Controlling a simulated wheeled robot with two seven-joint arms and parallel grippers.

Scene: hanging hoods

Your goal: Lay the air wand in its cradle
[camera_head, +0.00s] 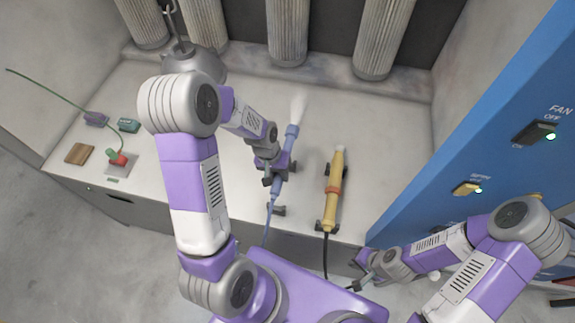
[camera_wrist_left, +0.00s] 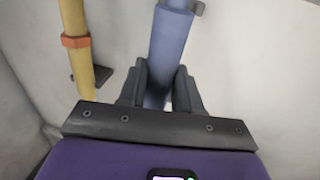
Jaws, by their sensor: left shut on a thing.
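A blue wand (camera_head: 290,140) with a thin blue hose slants over the bench, a pale plume at its far tip. My left gripper (camera_head: 272,172) is shut around its body. The wrist view shows the blue wand (camera_wrist_left: 171,45) between the dark fingers (camera_wrist_left: 160,85). A dark cradle bracket (camera_head: 278,210) shows close beside the wand's lower end; my gripper hides the area further up. I cannot tell whether the wand touches the cradle. My right gripper (camera_head: 359,271) is off the bench's front edge at the right, fingers apart and empty.
A yellow wand (camera_head: 334,190) with an orange band and black hose lies in dark brackets to the right. A red-knobbed control (camera_head: 117,158), a wooden block (camera_head: 80,154) and a green box (camera_head: 128,125) stand left. A blue switch panel (camera_head: 480,140) bounds the right; ribbed columns (camera_head: 288,30) line the back.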

